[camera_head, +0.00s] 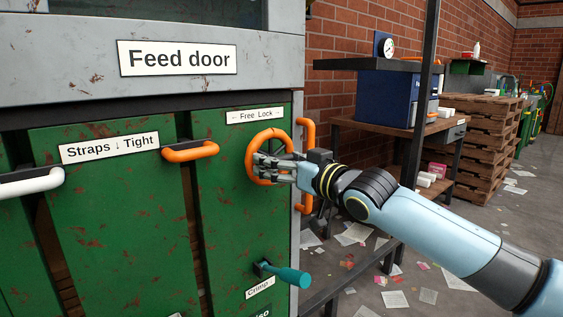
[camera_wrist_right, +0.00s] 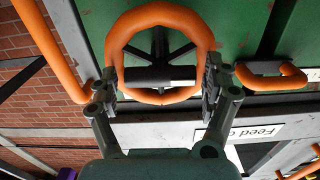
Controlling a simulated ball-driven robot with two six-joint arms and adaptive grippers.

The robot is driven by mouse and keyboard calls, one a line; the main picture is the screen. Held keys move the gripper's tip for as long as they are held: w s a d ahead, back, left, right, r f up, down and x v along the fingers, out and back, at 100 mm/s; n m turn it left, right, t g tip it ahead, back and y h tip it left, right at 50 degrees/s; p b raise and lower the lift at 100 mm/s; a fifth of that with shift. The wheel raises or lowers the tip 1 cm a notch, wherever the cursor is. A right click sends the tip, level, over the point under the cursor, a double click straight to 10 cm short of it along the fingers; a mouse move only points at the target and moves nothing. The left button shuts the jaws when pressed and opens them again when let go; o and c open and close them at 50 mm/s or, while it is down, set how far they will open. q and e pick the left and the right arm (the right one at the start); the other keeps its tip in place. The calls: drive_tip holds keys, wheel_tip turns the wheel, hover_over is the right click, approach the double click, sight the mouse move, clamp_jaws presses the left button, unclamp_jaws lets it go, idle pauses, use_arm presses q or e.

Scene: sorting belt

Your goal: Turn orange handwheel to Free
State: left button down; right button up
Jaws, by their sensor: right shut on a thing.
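The orange handwheel (camera_head: 266,134) is mounted on the green cabinet front, below a white label reading Free with a left arrow and Lock with a right arrow (camera_head: 255,116). My right gripper (camera_head: 263,167) is at the wheel and covers its lower right part. In the right wrist view the handwheel (camera_wrist_right: 158,13) fills the space between the two fingers of my right gripper (camera_wrist_right: 160,85). One finger lies against each side of the rim, with dark spokes and a grey hub inside. My left gripper is not in view.
An orange bar (camera_head: 307,132) stands upright just right of the wheel. A teal lever (camera_head: 288,274) sticks out below. A workbench (camera_head: 385,130) stands to the right.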

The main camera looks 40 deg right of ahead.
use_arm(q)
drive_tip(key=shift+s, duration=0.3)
use_arm(e)
drive_tip(key=shift+n, duration=0.3)
drive_tip(key=o, duration=1)
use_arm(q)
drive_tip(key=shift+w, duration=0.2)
use_arm(e)
drive_tip(key=s, duration=0.8)
drive_tip(key=s+d, duration=0.1)
drive_tip(key=s, duration=0.3)
